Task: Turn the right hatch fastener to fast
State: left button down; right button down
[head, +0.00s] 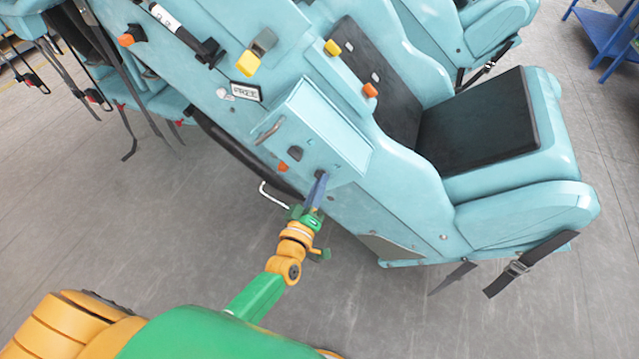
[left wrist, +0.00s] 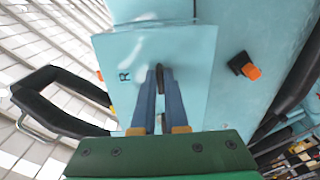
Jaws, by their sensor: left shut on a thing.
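The light blue hatch (head: 318,118) is a boxy panel on the side of the coaster car; it also fills the middle of the left wrist view (left wrist: 200,50). My right gripper is not in view.
A "FREE" label (head: 246,91) and a yellow knob (head: 247,64) are above left of the hatch. An orange knob (head: 282,167) and a pale bent handle (head: 272,195) are nearby. A black seat (head: 480,120) is at right. Grey floor is open below.

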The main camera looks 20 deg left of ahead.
pick_arm(q)
jog(key=shift+f, duration=0.1)
dwell(0.4)
jog(key=c, duration=0.9)
grip_release()
jog(key=shift+c, duration=0.2)
jog(key=s, duration=0.7)
